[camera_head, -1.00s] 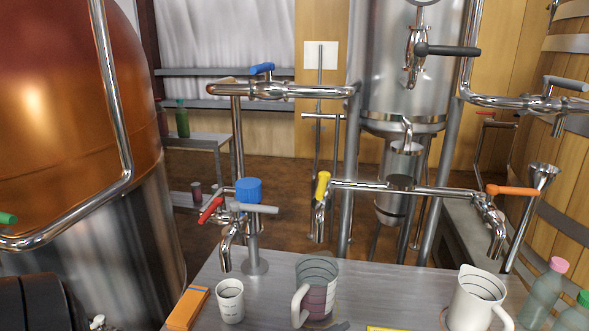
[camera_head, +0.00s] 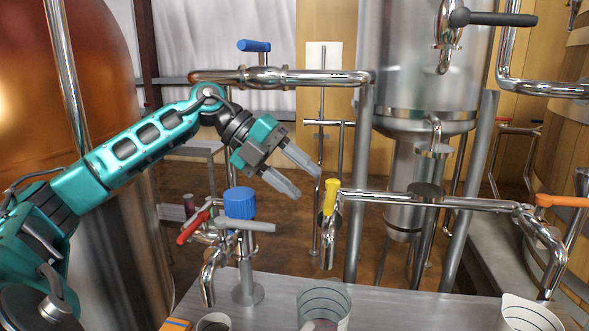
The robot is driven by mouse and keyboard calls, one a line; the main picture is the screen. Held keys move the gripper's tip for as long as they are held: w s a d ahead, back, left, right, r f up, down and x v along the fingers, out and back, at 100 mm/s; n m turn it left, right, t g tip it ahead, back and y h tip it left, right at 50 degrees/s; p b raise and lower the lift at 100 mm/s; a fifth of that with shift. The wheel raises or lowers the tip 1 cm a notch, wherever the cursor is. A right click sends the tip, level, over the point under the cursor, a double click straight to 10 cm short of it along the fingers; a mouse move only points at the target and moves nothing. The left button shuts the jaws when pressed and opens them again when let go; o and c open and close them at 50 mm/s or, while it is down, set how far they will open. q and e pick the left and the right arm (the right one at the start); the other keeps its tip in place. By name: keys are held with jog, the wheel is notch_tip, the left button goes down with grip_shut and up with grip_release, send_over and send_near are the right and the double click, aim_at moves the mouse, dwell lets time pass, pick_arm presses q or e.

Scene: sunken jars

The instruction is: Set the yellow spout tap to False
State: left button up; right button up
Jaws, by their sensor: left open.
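The yellow spout tap has an upright yellow handle (camera_head: 331,195) on a chrome spout (camera_head: 328,242) that points down. It sits at the left end of a horizontal chrome pipe, above the table. My left gripper (camera_head: 308,182) comes in from the left, open and empty. Its fingertips show just left of and slightly above the yellow handle in the picture. I see no contact, and the depth between them is hard to judge. My right gripper is not in view.
Left of the yellow tap stands a tap post with blue (camera_head: 239,203), grey (camera_head: 249,225) and red (camera_head: 193,228) handles. An orange-handled tap (camera_head: 562,201) is at the right. A clear jug (camera_head: 323,303) and a white jug (camera_head: 530,314) stand on the table (camera_head: 420,305).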

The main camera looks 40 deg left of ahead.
aim_at(329, 196)
pick_arm(q)
jog(key=x, duration=0.4)
jog(key=shift+w+f+p, duration=0.15)
jog(key=shift+w+p, duration=0.15)
jog(key=shift+w, duration=0.1)
jog(key=shift+p+x, duration=0.35)
jog(key=shift+x, duration=0.4)
jog(key=shift+w+d+f, duration=0.3)
jog(key=shift+d+f, duration=0.1)
jog(key=shift+f, duration=0.05)
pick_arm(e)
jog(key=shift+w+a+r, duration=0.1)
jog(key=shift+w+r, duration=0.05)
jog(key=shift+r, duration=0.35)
pick_arm(q)
jog(key=shift+c, duration=0.2)
